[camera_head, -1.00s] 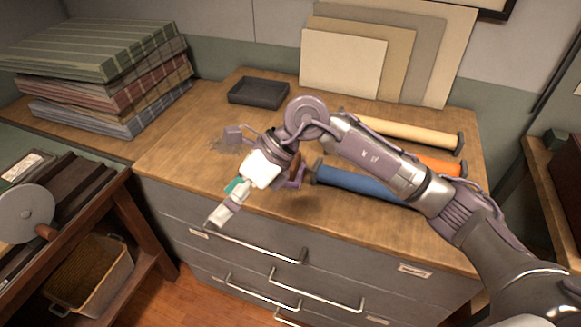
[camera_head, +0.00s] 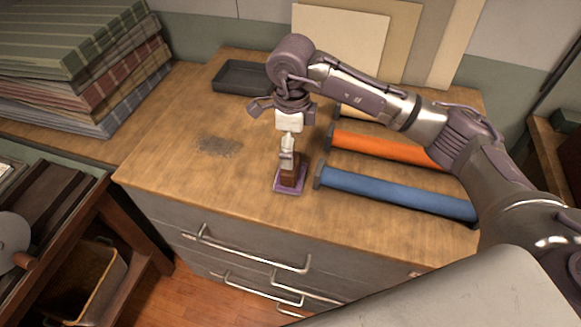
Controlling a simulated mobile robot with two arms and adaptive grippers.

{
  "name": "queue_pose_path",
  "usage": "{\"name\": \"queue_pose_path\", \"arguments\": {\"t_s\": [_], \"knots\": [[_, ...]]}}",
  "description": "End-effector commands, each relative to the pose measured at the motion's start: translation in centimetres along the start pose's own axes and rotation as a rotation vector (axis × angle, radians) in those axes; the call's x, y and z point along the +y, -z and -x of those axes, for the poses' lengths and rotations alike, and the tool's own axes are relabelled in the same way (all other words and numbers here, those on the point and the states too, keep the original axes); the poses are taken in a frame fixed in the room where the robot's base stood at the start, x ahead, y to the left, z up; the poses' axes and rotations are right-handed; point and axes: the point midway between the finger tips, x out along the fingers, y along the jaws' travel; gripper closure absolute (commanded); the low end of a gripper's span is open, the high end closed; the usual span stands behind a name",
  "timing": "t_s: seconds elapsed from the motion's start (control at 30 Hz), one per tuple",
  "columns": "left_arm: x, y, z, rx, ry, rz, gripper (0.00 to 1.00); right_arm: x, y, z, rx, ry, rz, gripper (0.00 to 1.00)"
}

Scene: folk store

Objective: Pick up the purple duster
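The purple duster (camera_head: 290,182) stands on the wooden cabinet top near its front edge. It has a brown upright body on a flat purple base. My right arm comes in from the right, and its gripper (camera_head: 287,158) points down with its fingertips at the top of the duster. The gripper covers part of the duster's top. I cannot tell whether the fingers are around it or just in front of it, nor how far apart they are. My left gripper is not in view.
Blue (camera_head: 395,193) and orange (camera_head: 380,147) rolls lie right of the duster, with a pale roll partly hidden behind my arm. A dark tray (camera_head: 240,78) sits at the back. Folded cloths (camera_head: 85,65) are stacked at left. The top left of the duster is clear, with a dusty patch (camera_head: 219,146).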

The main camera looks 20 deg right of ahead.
Motion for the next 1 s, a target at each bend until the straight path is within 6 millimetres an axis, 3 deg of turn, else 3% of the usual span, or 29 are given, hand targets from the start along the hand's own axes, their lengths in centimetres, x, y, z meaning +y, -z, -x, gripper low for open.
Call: {"name": "queue_pose_path", "arguments": {"t_s": [0.13, 0.27, 0.4, 0.47, 0.63, 0.9, 1.0], "knots": [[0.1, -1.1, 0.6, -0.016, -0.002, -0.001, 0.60, 0.0, 0.0, -1.8, 0.001, -0.001, 0.000, 0.00], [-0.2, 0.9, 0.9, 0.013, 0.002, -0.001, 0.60, 0.1, 0.0, -2.5, 0.000, -0.002, 0.000, 0.00], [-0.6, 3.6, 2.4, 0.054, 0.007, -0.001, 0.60, 0.4, 0.0, -4.0, 0.002, -0.005, 0.000, 0.00], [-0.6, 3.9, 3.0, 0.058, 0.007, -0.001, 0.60, 0.5, 0.1, -5.0, 0.002, -0.006, 0.000, 0.00], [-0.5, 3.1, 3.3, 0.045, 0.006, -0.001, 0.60, 0.4, 0.0, -7.2, -0.001, -0.001, 0.000, 0.00], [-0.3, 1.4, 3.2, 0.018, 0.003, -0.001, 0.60, 0.4, 0.0, -7.5, -0.002, 0.000, 0.001, 0.00], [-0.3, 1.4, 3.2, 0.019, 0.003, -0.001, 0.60, 0.4, 0.0, -7.5, -0.002, 0.000, 0.001, 0.17]]}}
